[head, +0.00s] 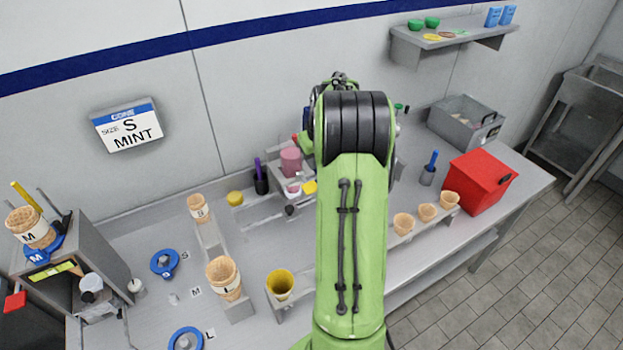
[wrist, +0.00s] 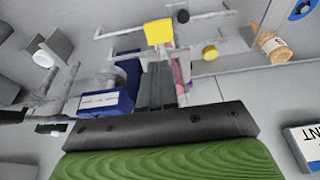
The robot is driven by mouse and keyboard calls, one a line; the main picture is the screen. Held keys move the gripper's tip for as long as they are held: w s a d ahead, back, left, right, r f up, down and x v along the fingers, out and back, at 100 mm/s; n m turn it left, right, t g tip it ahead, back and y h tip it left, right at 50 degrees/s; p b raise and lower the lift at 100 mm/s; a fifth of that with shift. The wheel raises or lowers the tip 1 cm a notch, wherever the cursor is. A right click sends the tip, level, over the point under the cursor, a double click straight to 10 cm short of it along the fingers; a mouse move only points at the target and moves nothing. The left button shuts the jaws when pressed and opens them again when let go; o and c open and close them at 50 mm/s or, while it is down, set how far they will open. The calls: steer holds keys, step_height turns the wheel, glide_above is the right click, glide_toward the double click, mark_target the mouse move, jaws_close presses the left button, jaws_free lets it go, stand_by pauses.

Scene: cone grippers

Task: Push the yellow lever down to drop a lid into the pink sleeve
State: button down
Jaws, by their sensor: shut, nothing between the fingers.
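The yellow lever's square paddle (head: 310,187) sticks out just left of my arm in the head view. It also shows in the wrist view (wrist: 158,32), just beyond my fingertips. My gripper (wrist: 160,70) is shut and empty, pointing toward the paddle; I cannot tell whether it touches. A pink cylinder (head: 290,160) stands above and left of the paddle, with a smaller pink piece (head: 293,188) below it. I cannot tell which of these is the sleeve. In the wrist view the pink part (wrist: 178,72) is partly hidden behind my fingers. My arm hides the gripper in the head view.
A blue box with a white label (wrist: 106,101) sits close to the left of my fingers in the wrist view. A yellow round piece (head: 235,198) and a dark cup with a purple stick (head: 261,180) stand nearby.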

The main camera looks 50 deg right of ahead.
mark_target(310, 186)
steer(key=x, duration=0.5)
steer(key=s+x, duration=0.1)
steer(key=x, duration=0.2)
steer(key=shift+a+f+p, duration=0.15)
steer(key=shift+a+p, duration=0.05)
steer(key=shift+p, duration=0.15)
